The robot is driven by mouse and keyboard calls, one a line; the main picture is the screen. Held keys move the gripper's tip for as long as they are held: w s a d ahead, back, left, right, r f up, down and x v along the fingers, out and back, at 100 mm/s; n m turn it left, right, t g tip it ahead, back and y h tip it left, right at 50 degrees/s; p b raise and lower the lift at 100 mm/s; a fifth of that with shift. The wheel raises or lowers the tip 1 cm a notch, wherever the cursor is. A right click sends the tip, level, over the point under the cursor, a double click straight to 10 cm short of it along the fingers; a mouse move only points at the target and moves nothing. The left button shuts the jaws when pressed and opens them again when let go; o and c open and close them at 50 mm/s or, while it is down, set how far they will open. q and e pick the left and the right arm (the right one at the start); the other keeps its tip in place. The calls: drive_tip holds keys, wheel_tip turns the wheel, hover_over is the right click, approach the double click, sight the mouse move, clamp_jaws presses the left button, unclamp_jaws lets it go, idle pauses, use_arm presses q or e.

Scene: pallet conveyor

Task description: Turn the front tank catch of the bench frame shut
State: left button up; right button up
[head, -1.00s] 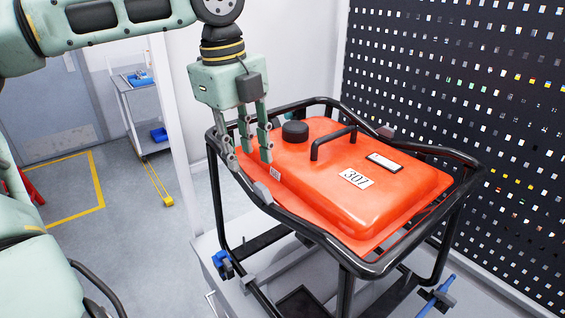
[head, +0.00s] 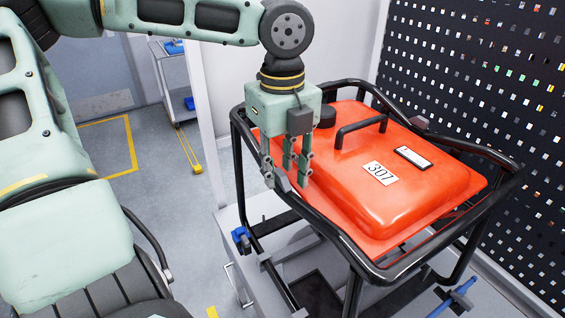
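The bench frame (head: 372,271) is a black tube frame around an orange-red tank (head: 345,200) labelled 307. The small grey front tank catch (head: 282,182) sits on the front-left rail, partly hidden by fingers. My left gripper (head: 286,181) points down over this rail, its fingertips spread apart around the catch. I cannot tell whether they touch it. A second grey catch (head: 420,122) is on the far rail. My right gripper is not in view.
The tank has a black cap (head: 328,117) and a black carry handle (head: 350,131) close to the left gripper. Blue-handled clamps (head: 240,237) and (head: 455,297) are low by the frame. A perforated dark panel (head: 480,70) stands behind.

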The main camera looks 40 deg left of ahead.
use_arm(q)
drive_tip(key=shift+s, duration=0.2)
drive_tip(key=shift+c, duration=1)
clamp_jaws()
drive_tip(key=shift+n, duration=1.5)
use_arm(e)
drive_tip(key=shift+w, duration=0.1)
use_arm(q)
drive_tip(key=shift+o, duration=1)
unclamp_jaws()
drive_tip(key=shift+r, duration=0.15)
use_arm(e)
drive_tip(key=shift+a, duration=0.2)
